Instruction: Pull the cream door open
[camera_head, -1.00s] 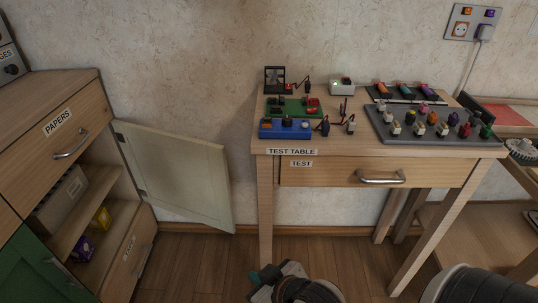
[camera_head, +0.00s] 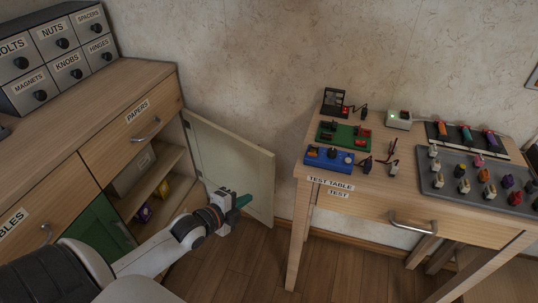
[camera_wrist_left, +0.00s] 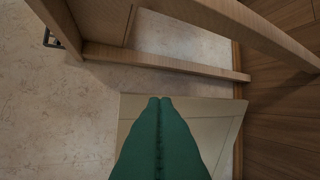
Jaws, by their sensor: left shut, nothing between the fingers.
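The cream door (camera_head: 239,165) stands swung wide open from the cabinet, hinged at its left edge, with its free edge toward the test table. The open compartment behind it shows shelves. My left gripper (camera_head: 243,201) is shut and empty; its green fingers overlap the lower part of the door in the head view. In the left wrist view the shut green fingers (camera_wrist_left: 160,101) point at the cream door (camera_wrist_left: 217,115). I cannot tell whether they touch it. My right gripper is not in view.
The wooden cabinet (camera_head: 134,74) carries grey labelled drawers (camera_head: 60,58). Below are a papers drawer (camera_head: 136,118) and a green door (camera_head: 101,227). The test table (camera_head: 345,193) stands right of the cream door, with a floor gap (camera_head: 255,246) between.

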